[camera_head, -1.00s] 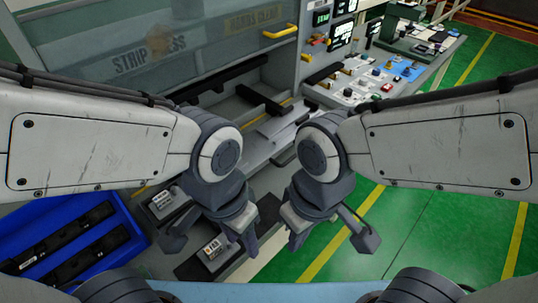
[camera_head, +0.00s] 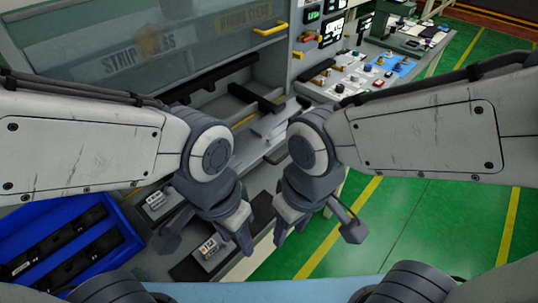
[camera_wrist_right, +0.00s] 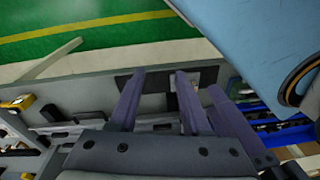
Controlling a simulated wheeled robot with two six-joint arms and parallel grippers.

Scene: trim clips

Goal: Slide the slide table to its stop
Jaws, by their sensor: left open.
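A grey metal surface with dark rails, which looks like the slide table (camera_head: 270,128), lies beyond my wrists in the head view. My arms partly hide it, and I cannot tell its exact edges or its stop. My left gripper (camera_head: 242,240) is open and empty, pointing down above the near edge of the bench. My right gripper (camera_head: 287,231) is beside it on the right, also empty. In the right wrist view the right gripper's fingers (camera_wrist_right: 157,85) stand apart with nothing between them. Neither gripper visibly touches the table.
A blue bin (camera_head: 128,240) with dark strips is at lower left. A machine with a yellow handle (camera_head: 270,29) stands at the back. A control panel (camera_head: 360,75) with knobs is at upper right. Green floor (camera_head: 420,225) is free at the right.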

